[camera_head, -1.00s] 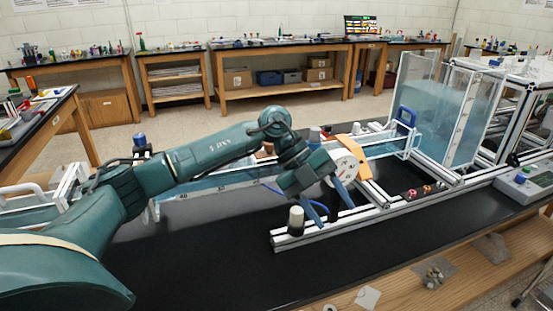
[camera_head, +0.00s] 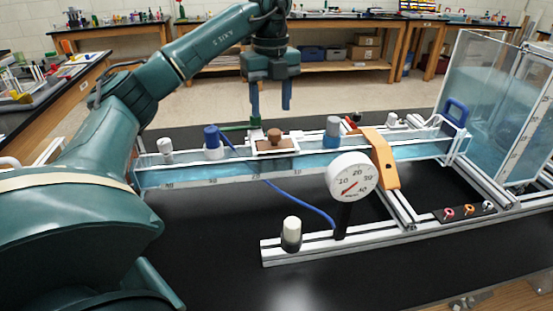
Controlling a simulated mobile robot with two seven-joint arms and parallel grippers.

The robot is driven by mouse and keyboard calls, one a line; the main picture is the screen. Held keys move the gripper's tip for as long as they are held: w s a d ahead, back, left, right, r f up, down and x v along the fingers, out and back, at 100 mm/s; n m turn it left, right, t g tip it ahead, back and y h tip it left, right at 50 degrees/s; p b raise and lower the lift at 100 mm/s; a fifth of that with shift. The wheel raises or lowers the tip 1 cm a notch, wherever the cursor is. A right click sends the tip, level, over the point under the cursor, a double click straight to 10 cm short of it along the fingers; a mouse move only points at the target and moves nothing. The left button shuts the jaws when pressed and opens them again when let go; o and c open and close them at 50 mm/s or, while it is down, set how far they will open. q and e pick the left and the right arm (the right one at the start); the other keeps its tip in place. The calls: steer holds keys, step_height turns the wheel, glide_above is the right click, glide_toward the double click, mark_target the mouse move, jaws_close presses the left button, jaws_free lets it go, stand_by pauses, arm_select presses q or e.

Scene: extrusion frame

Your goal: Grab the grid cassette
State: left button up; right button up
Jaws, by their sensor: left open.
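My left gripper (camera_head: 271,111) hangs in the upper middle of the head view. Its two blue fingers point down, apart and empty, over or behind the clear water channel (camera_head: 215,177). A blue loop handle (camera_head: 456,113) stands up at the channel's right end, by the clear tank. It may belong to the grid cassette, but I cannot tell for sure. The handle is well to the right of my gripper. A brown knob on a brown block (camera_head: 274,142) sits on the channel below my fingers. My right gripper is out of view.
A round gauge (camera_head: 352,177) stands before the channel, beside an orange strap (camera_head: 381,160). Several capped fittings line the channel top. A white-capped post (camera_head: 291,233) stands on the front rail. The large clear tank (camera_head: 492,95) fills the right.

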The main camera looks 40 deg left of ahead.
mark_target(275, 132)
arm_select(q)
step_height(275, 132, down, 2)
steer(key=shift+f+p, duration=0.2)
steer(key=shift+p, duration=0.15)
steer(key=shift+d+f, duration=0.1)
steer(key=shift+f, duration=0.4)
steer(key=f, duration=0.2)
steer(key=f+p, duration=0.1)
steer(key=f, duration=0.1)
steer(key=shift+w+d+f, duration=0.2)
steer(key=shift+f, duration=0.1)
steer(key=c, duration=0.6)
jaws_close()
